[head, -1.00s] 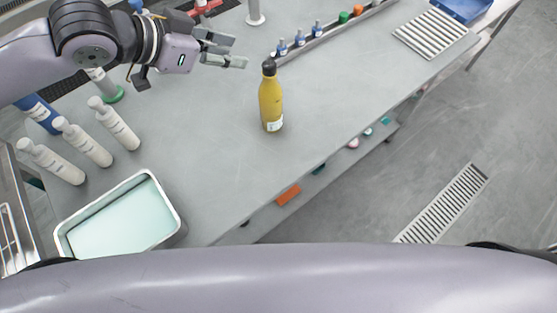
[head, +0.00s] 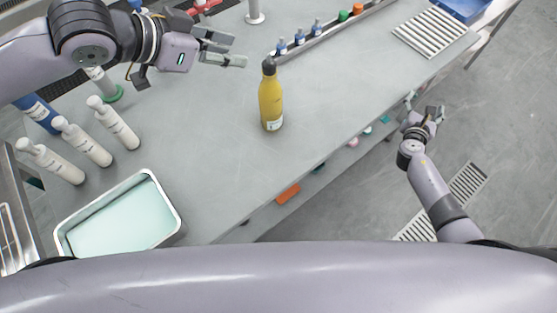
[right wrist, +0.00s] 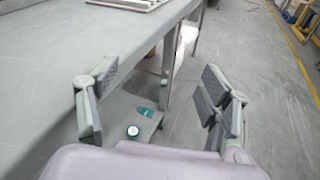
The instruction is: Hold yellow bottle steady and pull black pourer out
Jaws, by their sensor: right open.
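The yellow bottle (head: 271,99) stands upright on the grey table in the head view. The black pourer (head: 268,66) sits in its top. My left gripper (head: 240,50) is to the left of the bottle's top, apart from it, with its fingers spread and nothing between them. My right gripper (head: 424,104) is off the table's right edge, well away from the bottle. In the right wrist view its fingers (right wrist: 158,108) are wide apart and empty, beside the table edge. The bottle is not in the right wrist view.
Several white bottles (head: 84,142) and a metal tray of pale liquid (head: 119,223) stand on the left. A rail with small bottles (head: 324,33) runs behind the yellow bottle. A slatted rack (head: 430,32) lies at the back right. The table right of the bottle is clear.

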